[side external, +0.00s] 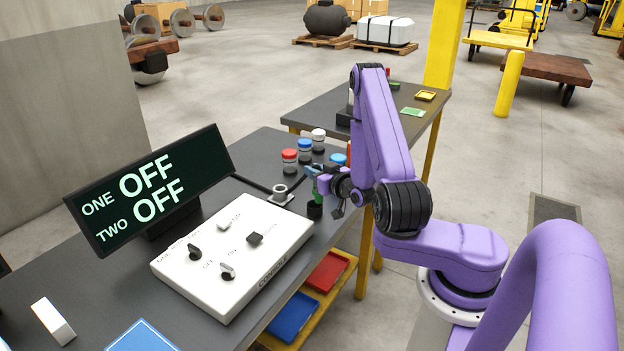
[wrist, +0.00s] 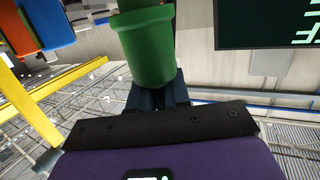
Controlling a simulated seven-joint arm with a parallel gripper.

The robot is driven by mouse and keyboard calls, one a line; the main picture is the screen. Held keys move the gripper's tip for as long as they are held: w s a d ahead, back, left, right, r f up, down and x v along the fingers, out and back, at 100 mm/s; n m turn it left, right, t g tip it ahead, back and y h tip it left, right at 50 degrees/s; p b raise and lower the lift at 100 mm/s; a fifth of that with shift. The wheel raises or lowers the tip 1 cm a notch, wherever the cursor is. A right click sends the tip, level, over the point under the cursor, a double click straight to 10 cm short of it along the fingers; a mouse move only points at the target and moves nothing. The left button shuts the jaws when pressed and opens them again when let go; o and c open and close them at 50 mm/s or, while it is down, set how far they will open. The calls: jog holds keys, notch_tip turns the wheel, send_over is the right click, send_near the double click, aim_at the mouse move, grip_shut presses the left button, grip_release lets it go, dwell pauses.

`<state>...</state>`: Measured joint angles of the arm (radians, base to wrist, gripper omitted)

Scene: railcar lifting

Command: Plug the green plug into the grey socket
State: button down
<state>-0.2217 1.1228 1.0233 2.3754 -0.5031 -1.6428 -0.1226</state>
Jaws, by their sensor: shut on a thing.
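The green plug (side external: 317,188) is in my gripper (side external: 326,181), at the table's right edge. In the side view the plug is small and partly hidden by the fingers, with a dark piece below it. In the wrist view the green plug (wrist: 147,48) is a large cylinder at the fingertips (wrist: 157,92), and the frame's top edge cuts it off. The grey socket (side external: 280,191) is a short ring on a small plate on the table, left of the plug and apart from it. The socket does not show clearly in the wrist view.
A white console (side external: 233,255) with switches lies in front of the socket. A black display (side external: 150,190) reads ONE OFF and TWO OFF. Jars with red (side external: 289,156), blue (side external: 304,146) and white (side external: 318,136) lids stand behind the socket, close to my gripper.

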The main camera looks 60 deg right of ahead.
jog(key=s+r, duration=0.1)
jog(key=s+a+r, duration=0.1)
jog(key=s+r, duration=0.1)
jog(key=r, duration=0.1)
jog(key=shift+a, duration=0.25)
jog(key=shift+s+a+r, duration=1.8)
jog(key=shift+s, duration=1.95)
jog(key=w+a+r+x, duration=0.1)
jog(key=a+x, duration=0.1)
jog(key=x, duration=1.1)
jog(key=w+a+r+x, duration=0.1)
jog(key=a+x, duration=0.1)
jog(key=x, duration=1)
jog(key=shift+w, duration=0.4)
jog(key=shift+d+f, duration=0.15)
jog(key=shift+d, duration=0.05)
jog(key=shift+f, duration=2.8)
jog(key=shift+f, duration=2.05)
jog(key=c, duration=1)
grip_release()
